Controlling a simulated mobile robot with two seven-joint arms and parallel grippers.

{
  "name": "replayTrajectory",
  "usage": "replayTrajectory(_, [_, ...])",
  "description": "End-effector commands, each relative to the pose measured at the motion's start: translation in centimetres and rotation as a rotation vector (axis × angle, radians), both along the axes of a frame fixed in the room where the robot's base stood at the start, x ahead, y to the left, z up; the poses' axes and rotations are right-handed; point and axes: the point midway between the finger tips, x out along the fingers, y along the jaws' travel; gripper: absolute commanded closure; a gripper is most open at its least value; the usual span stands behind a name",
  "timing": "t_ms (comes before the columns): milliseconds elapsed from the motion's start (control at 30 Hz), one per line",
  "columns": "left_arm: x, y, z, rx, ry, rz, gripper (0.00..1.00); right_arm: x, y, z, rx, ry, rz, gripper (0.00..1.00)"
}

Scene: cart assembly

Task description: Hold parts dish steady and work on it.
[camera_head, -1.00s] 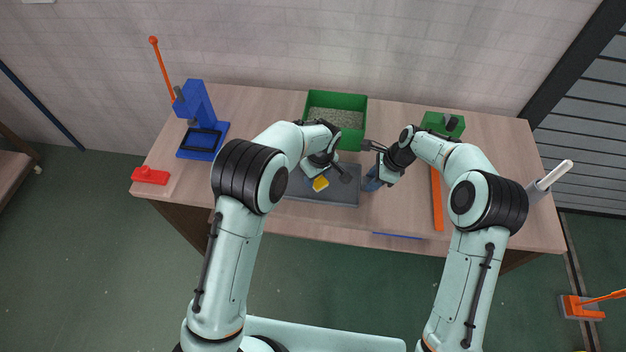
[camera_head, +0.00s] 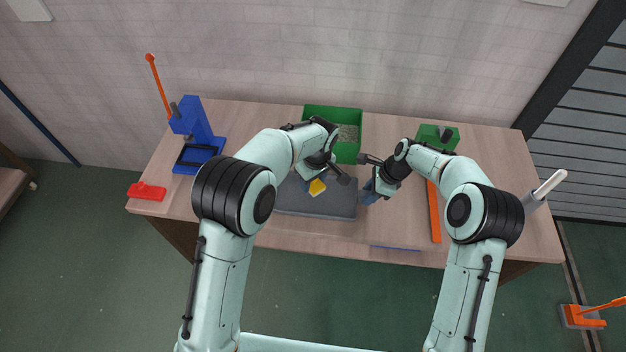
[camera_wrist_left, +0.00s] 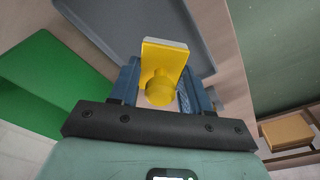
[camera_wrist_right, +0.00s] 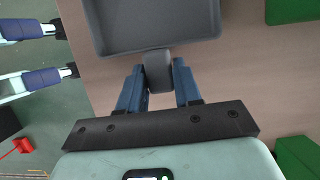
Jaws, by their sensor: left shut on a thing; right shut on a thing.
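The parts dish is a shallow dark grey tray (camera_head: 315,207) at the front middle of the table. It also shows in the right wrist view (camera_wrist_right: 150,42), where its visible floor is bare. My right gripper (camera_wrist_right: 159,78) is shut on the dish's dark grey end tab (camera_wrist_right: 158,66). My left gripper (camera_wrist_left: 163,88) is shut on the round knob of a yellow tool (camera_wrist_left: 165,58) with a flat plate and pale face.
A green bin of grey grains (camera_head: 346,150) stands behind the dish. A blue press-like stand (camera_head: 198,140) and a red block (camera_head: 147,191) are at left.

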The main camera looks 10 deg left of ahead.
Motion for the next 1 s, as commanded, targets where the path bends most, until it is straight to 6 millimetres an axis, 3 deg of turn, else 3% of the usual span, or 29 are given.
replayTrajectory(233, [0.0,0.0,0.0,-0.001,-0.001,0.0,0.81,0.0,0.0,0.0,0.0,0.0,0.0,1.0])
replayTrajectory(267, [0.0,0.0,0.0,-0.001,-0.001,0.0,0.81,0.0,0.0,0.0,0.0,0.0,0.0,0.6])
replayTrajectory(333, [0.0,0.0,0.0,-0.001,-0.001,0.0,0.81,0.0,0.0,0.0,0.0,0.0,0.0,0.37])
replayTrajectory(733, [0.0,0.0,0.0,-0.001,-0.001,0.0,0.81,0.1,-0.3,0.7,0.0,-0.003,-0.001,0.37])
replayTrajectory(1000, [0.0,0.0,0.0,-0.001,-0.001,0.0,0.81,0.1,-2.0,5.6,-0.001,-0.006,-0.001,0.37])
